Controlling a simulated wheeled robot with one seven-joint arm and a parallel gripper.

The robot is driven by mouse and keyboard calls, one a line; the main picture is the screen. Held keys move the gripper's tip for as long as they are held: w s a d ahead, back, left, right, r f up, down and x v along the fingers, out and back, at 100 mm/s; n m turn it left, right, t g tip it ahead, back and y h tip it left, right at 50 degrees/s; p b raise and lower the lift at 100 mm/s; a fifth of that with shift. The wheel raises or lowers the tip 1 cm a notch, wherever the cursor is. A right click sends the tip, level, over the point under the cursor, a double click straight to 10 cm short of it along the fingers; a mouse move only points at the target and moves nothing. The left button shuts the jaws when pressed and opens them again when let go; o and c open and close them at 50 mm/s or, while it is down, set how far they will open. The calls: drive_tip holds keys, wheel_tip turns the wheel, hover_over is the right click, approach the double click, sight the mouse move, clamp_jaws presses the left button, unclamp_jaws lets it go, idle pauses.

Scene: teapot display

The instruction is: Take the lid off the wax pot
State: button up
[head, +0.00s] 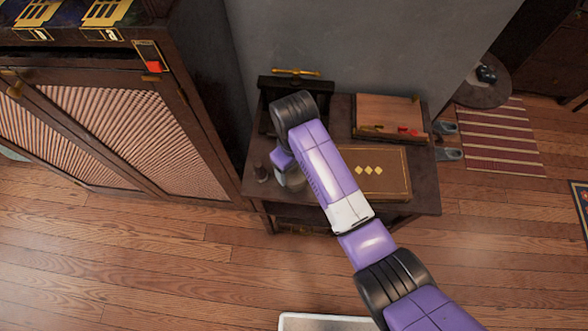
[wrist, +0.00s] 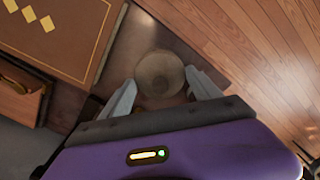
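The wax pot (wrist: 160,74) shows in the wrist view from above as a round, pale brownish top, and I cannot tell lid from body. In the head view the pot (head: 293,181) stands near the front left of the small dark table, partly hidden by my arm. My gripper (wrist: 160,78) is open, with one finger on each side of the round top and a small gap at each side. Nothing is held. How far the fingertips are above or below the rim is unclear. My arm hides most of the gripper in the head view.
A tall cabinet (head: 130,120) stands close at the left, a grey wall behind.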

drive_tip(key=c, duration=0.8)
drive_tip(key=shift+c, duration=0.2)
drive_tip(key=shift+r, duration=0.1)
wheel_tip(320, 180, up, 20)
drive_tip(key=p, duration=0.4)
